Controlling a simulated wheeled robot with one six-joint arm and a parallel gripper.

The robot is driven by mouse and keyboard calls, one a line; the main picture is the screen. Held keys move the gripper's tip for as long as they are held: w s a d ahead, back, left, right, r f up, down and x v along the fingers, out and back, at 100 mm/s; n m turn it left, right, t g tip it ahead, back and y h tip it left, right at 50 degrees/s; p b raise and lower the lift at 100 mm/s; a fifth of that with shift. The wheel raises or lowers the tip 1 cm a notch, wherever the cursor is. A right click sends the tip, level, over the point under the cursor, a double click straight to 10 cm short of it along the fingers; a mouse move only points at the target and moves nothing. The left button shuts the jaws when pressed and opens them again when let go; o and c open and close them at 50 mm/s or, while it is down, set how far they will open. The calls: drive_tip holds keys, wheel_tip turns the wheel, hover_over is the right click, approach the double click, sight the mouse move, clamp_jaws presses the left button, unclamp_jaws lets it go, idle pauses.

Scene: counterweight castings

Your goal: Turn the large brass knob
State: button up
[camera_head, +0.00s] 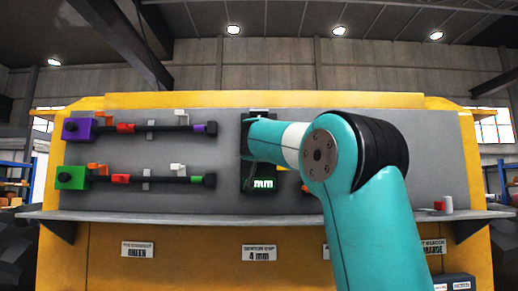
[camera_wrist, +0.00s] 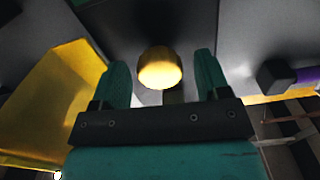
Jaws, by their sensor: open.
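The brass knob (camera_wrist: 160,68) shows in the wrist view as a rounded gold shape, mounted on a dark grey panel. My gripper (camera_wrist: 161,60) is open, with one teal finger on each side of the knob and a visible gap to both. How deep the knob sits between the fingers is hard to tell. In the head view my arm reaches to the middle of the grey panel (camera_head: 225,195), and the knob is hidden behind it. A small display (camera_head: 263,184) with green "mm" text shows below my wrist.
Left of my arm are two dark horizontal rods with coloured clips, one ending in a purple block (camera_head: 77,129), the other in a green block (camera_head: 72,178). A grey shelf (camera_head: 190,215) runs below. A red and white piece (camera_head: 448,204) stands on its right end.

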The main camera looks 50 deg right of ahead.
drive_tip(key=shift+w+d, duration=0.25)
drive_tip(key=shift+d, duration=0.1)
drive_tip(key=shift+c, duration=0.4)
drive_tip(key=c, duration=0.8)
drive_tip(key=shift+c, duration=0.2)
drive_tip(key=shift+f+m+b, duration=0.1)
drive_tip(key=shift+m+b, duration=0.2)
drive_tip(key=shift+b, duration=0.05)
